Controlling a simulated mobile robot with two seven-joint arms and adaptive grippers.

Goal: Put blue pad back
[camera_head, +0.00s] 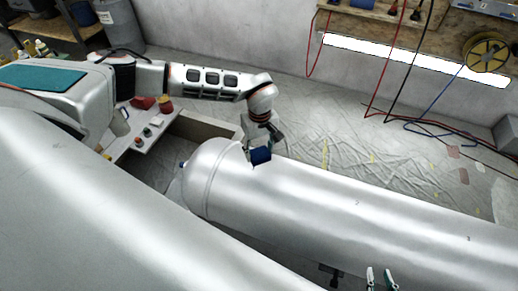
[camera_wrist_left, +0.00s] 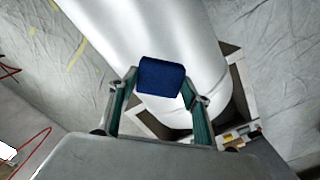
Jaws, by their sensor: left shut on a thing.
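The blue pad (camera_head: 261,155) is at the far side of the large silver cylinder (camera_head: 350,205), near its rounded left end. My left gripper (camera_head: 262,148) is shut on the pad. In the left wrist view the pad (camera_wrist_left: 160,77) sits between the two green fingertips (camera_wrist_left: 160,86), in front of the cylinder (camera_wrist_left: 150,30). I cannot tell whether the pad touches the cylinder. My right gripper (camera_head: 381,278) shows only its fingertips at the bottom edge of the head view. They stand apart with nothing visible between them.
A brown-walled box (camera_head: 205,128) stands by the cylinder's left end, with a white ledge (camera_head: 147,135) carrying small colored items beside it. Cables (camera_head: 415,124) lie on the sheeted floor near the back wall. The sheeted floor (camera_head: 330,130) behind the cylinder is mostly clear.

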